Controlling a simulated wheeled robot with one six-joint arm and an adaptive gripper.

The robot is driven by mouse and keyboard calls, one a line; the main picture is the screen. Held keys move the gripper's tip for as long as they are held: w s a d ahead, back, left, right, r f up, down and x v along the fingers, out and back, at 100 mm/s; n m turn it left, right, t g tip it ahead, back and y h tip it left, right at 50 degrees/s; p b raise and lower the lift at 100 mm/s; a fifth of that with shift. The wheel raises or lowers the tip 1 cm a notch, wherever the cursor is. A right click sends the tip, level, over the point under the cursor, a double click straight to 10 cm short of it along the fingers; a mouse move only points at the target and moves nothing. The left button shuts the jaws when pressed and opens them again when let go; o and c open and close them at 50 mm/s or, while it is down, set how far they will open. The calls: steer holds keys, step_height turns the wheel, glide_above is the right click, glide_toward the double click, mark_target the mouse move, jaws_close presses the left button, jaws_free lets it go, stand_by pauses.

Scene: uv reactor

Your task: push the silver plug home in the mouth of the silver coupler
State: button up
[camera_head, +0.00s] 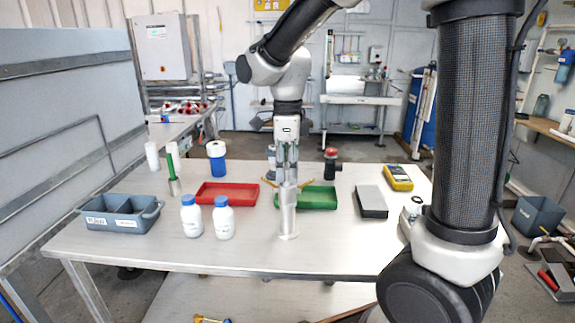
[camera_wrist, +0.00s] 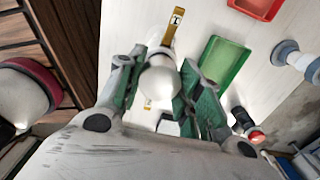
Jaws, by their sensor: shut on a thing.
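The silver coupler (camera_head: 288,215) stands upright on the table, with its yellow levers (camera_head: 306,184) spread to both sides at its top. My gripper (camera_head: 287,172) points down directly above it. It is shut on the silver plug (camera_wrist: 158,82), whose rounded pale end shows between the green-padded fingers in the wrist view. A yellow lever (camera_wrist: 172,27) shows just beyond the plug there. The plug is in line with the coupler, at or very near its mouth. The fingers and plug hide the mouth, so I cannot tell how deep the plug sits.
A red tray (camera_head: 227,201) lies left of the coupler and a green tray (camera_head: 327,206) just behind right. Two white bottles (camera_head: 223,222) with blue caps stand left. A grey block (camera_head: 371,207) and a yellow meter (camera_head: 398,178) lie right. The front right table top is clear.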

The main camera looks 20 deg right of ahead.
mark_target(287, 166)
steer(key=shift+f, duration=1)
steer(key=o, duration=1.1)
step_height(287, 166, up, 12)
